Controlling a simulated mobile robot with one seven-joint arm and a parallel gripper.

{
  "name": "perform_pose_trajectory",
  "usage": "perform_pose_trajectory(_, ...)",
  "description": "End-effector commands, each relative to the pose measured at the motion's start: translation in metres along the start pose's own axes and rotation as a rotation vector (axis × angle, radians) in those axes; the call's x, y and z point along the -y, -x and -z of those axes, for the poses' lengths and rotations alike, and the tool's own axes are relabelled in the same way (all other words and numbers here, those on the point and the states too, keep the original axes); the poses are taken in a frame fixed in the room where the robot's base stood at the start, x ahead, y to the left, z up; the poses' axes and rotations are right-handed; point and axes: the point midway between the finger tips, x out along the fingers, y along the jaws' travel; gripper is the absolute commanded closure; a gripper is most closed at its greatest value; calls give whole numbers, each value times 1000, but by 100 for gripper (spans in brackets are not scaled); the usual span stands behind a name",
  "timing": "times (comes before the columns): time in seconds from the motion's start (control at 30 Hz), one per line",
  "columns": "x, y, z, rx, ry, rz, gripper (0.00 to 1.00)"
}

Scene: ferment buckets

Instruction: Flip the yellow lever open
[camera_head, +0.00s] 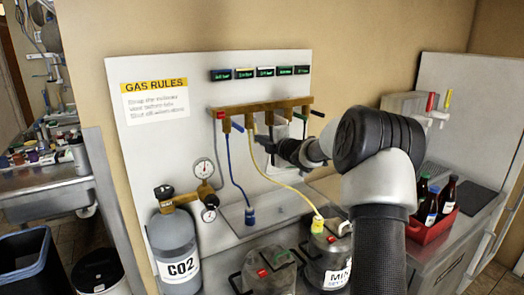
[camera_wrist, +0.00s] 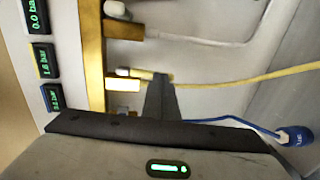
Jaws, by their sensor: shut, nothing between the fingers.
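The yellow lever (camera_wrist: 142,74) is a short, narrow bar at a valve on the brass manifold (camera_wrist: 92,60). In the wrist view it lies along the start of the yellow hose (camera_wrist: 235,82), pointing away from the manifold. The manifold (camera_head: 285,104) also shows in the head view, on the white panel; there the yellow lever is small and hard to tell from the hose. My gripper (camera_wrist: 160,80) is shut and empty. Its dark fingertips are right by the lever's outer end; I cannot tell whether they touch. In the head view my gripper (camera_head: 268,146) is just below the manifold.
A blue lever (camera_head: 238,127) is left of the yellow hose. The blue hose ends in a blue connector (camera_wrist: 294,136). A CO2 cylinder (camera_head: 174,245) with a gauge stands left. A red crate of bottles (camera_head: 432,229) is on the right counter.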

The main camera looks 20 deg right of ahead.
Motion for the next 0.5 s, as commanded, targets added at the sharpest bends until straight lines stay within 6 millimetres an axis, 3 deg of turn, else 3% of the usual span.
perform_pose_trajectory(0.03, 12, -3, 0, -1, 2, -19, 100)
perform_pose_trajectory(0.5, 9, -10, 0, -1, 1, -163, 100)
